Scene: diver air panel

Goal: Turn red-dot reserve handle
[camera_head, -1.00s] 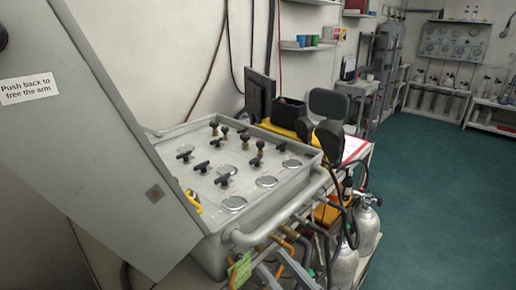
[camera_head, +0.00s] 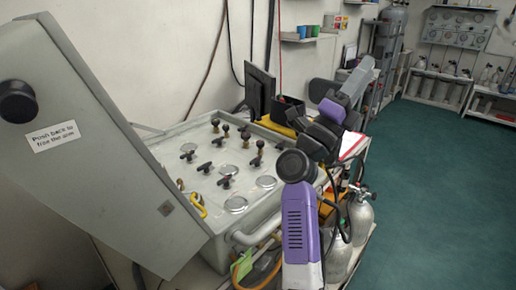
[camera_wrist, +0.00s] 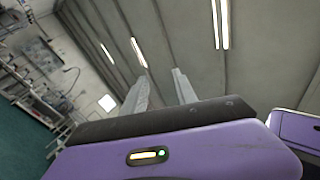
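The grey air panel (camera_head: 190,150) stands left of centre in the head view, with several black T-handles (camera_head: 204,167) and round gauges (camera_head: 236,204) on its sloped top. A yellow handle (camera_head: 198,206) sits at its left front edge. No red dot can be made out on any handle at this size. My purple and grey arm stands right of the panel and covers part of its front right side. In the wrist view, my gripper (camera_wrist: 160,76) has two pale fingers apart with nothing between them, pointing up towards the ceiling, away from the panel.
A grey slanted cover with a "Push back to free the arm" label (camera_head: 53,136) rises at the left. A rail (camera_head: 250,236) runs along the panel's front. Gas cylinders (camera_head: 361,218) stand at the right. The green floor (camera_head: 430,190) beyond is clear.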

